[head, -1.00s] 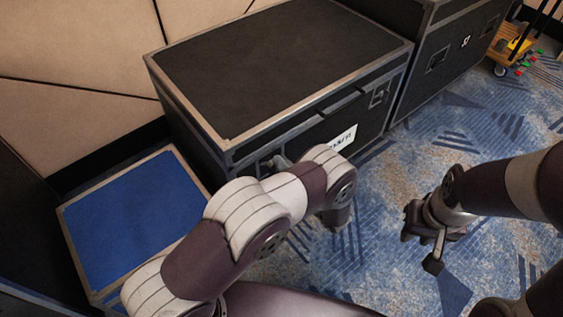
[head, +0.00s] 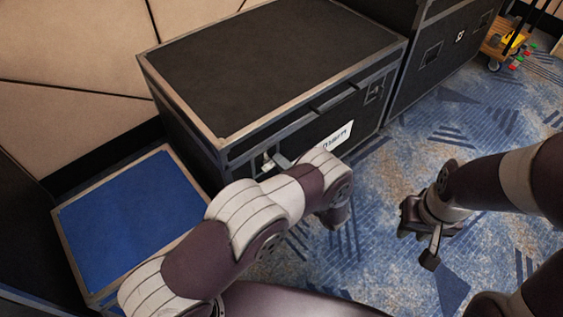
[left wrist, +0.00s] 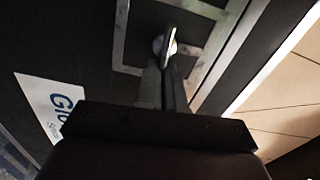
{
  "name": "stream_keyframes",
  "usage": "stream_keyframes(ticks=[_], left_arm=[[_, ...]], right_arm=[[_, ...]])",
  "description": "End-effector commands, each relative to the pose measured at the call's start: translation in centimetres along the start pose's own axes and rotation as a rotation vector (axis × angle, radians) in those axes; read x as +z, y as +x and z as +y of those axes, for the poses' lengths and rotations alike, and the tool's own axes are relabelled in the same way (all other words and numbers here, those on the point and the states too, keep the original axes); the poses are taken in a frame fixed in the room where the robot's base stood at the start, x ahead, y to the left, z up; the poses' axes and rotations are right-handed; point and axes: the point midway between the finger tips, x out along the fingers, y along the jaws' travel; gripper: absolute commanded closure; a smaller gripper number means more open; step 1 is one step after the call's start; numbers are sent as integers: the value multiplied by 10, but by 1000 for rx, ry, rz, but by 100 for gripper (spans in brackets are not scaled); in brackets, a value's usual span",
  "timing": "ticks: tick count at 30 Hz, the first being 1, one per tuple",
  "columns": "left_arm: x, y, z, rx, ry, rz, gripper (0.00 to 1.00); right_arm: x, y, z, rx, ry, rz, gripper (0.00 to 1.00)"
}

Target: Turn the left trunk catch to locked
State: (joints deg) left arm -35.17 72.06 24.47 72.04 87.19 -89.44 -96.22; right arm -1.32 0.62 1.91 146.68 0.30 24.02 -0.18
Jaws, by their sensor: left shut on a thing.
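The black trunk (head: 270,65) with metal edges stands in the middle of the head view. Its left catch (head: 267,161) is on the front face near the left corner, partly hidden by my left arm. In the left wrist view the catch (left wrist: 169,42) has an upright metal wing on a round base in a metal-framed recess. My left gripper (left wrist: 167,84) is shut on the wing, fingertips at its lower end. My right gripper (head: 420,222) hangs over the carpet, away from the trunk; its jaw opening is unclear.
A second catch (head: 374,90) is on the trunk's right front, with a white label (head: 338,137) between them. A blue-topped case (head: 135,215) stands at left, another black case (head: 440,55) at right. Carpet (head: 385,180) is open in front. A yellow cart (head: 513,42) stands far right.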

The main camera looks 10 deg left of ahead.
Motion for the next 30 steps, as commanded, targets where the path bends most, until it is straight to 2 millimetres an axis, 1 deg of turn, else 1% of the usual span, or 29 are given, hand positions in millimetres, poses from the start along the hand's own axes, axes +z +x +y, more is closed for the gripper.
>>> stream_keyframes(ticks=[1, 9, 24, 25, 26, 27, 30], left_arm=[[4, -1, 5, 5, 28, -5, 100], [5, -1, 6, 5, 103, -6, 100], [5, -1, 6, 4, 118, -6, 100], [5, 0, 6, 4, 118, -6, 83], [5, 0, 6, 4, 118, -7, 73], [5, 0, 6, 4, 117, -6, 67], [4, 0, 5, 2, 113, -5, 67]], right_arm=[[0, 1, 0, 0, 0, 0, 70], [0, 2, 0, 0, 0, 0, 70], [0, 2, 0, 0, 0, 0, 70], [0, 2, 0, 0, 0, 0, 70], [0, 2, 0, 0, 0, 0, 70], [0, 2, 0, 0, 0, 0, 70], [0, 2, 0, 0, 0, 0, 70]])
